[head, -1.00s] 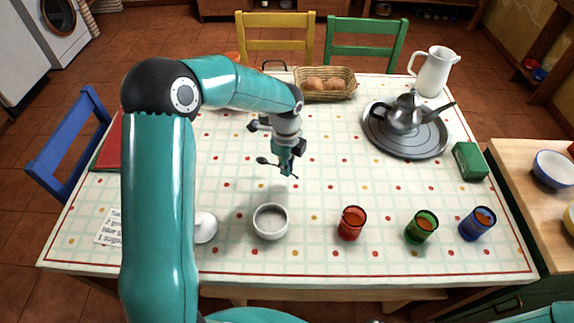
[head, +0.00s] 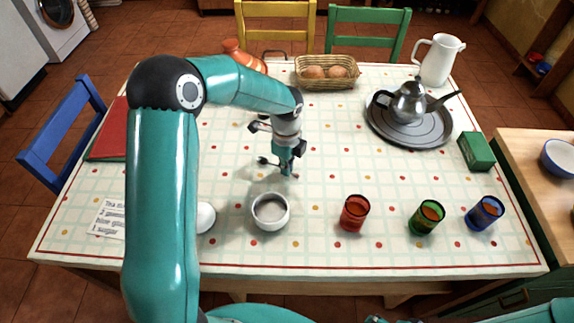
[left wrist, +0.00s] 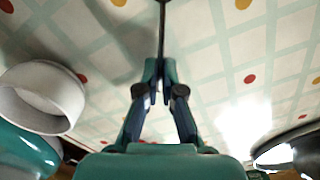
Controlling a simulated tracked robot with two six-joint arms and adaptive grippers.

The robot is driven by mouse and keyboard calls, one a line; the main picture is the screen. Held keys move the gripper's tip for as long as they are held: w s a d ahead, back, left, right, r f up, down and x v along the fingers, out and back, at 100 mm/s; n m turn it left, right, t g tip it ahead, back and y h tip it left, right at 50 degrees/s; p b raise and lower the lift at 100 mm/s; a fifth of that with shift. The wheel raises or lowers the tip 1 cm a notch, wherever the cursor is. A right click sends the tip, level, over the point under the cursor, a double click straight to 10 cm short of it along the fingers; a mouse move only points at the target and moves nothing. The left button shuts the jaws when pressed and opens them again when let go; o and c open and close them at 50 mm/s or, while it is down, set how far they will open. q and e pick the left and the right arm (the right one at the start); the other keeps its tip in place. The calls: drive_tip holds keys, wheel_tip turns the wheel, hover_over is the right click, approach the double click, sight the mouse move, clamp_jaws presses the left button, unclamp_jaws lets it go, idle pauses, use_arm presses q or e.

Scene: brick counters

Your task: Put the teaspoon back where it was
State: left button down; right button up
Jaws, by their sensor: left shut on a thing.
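My left gripper (head: 286,168) is above the middle of the table, behind the white bowl in the head view. It is shut on the teaspoon (head: 264,161), a thin dark spoon whose bowl end sticks out to the left. In the left wrist view the teaspoon's thin handle (left wrist: 162,28) runs up from between the fingertips (left wrist: 160,75). The white bowl (head: 269,226) with a greyish inside stands in front of the gripper, apart from it. The bowl also shows in the left wrist view (left wrist: 45,92). My right gripper is not in view.
Red (head: 354,214), green (head: 426,217) and blue (head: 484,213) glasses stand along the front right. A teapot (head: 408,103) sits on a round grey tray (head: 385,134). A bread basket (head: 327,84) and white jug (head: 437,60) are at the back. The table centre right is clear.

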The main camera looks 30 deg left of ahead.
use_arm(q)
drive_tip(key=c, duration=1.2)
unclamp_jaws()
drive_tip(key=shift+c, duration=0.2)
drive_tip(key=shift+r, duration=0.1)
wheel_tip(320, 180, up, 12)
